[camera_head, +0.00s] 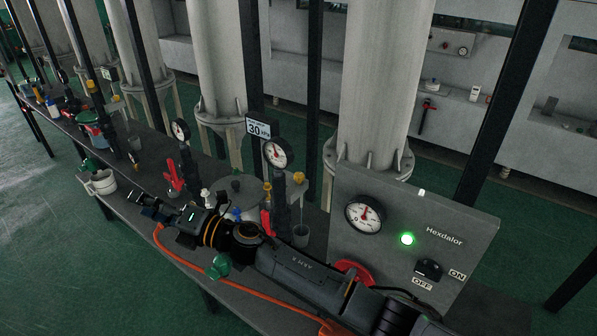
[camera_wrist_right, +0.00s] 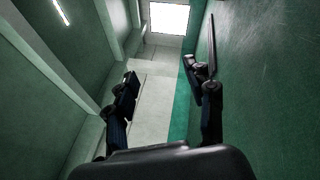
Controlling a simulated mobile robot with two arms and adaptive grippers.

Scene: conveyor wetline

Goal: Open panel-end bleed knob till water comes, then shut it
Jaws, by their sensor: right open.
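My right arm reaches leftward along the front of the dark bench in the head view. Its gripper (camera_head: 150,207) is open and empty, near a white mug-like container (camera_head: 100,182). The wrist view shows its two fingers (camera_wrist_right: 165,95) spread apart with nothing between. The grey Hexdalor panel (camera_head: 460,237) stands at the right with a gauge (camera_head: 365,214), a lit green lamp and a switch. A small yellow knob (camera_head: 298,177) sits beside the pipework near the panel, behind my arm; I cannot tell if it is the bleed knob. No water shows. My left gripper is out of view.
A grey cup (camera_head: 301,236) stands beside the pipework nearest the panel. Red levers (camera_head: 175,175), gauges (camera_head: 277,153) and a 30 kPa sign (camera_head: 258,128) crowd the bench. Dark posts (camera_head: 255,60) rise behind it. The green floor at the left is clear.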

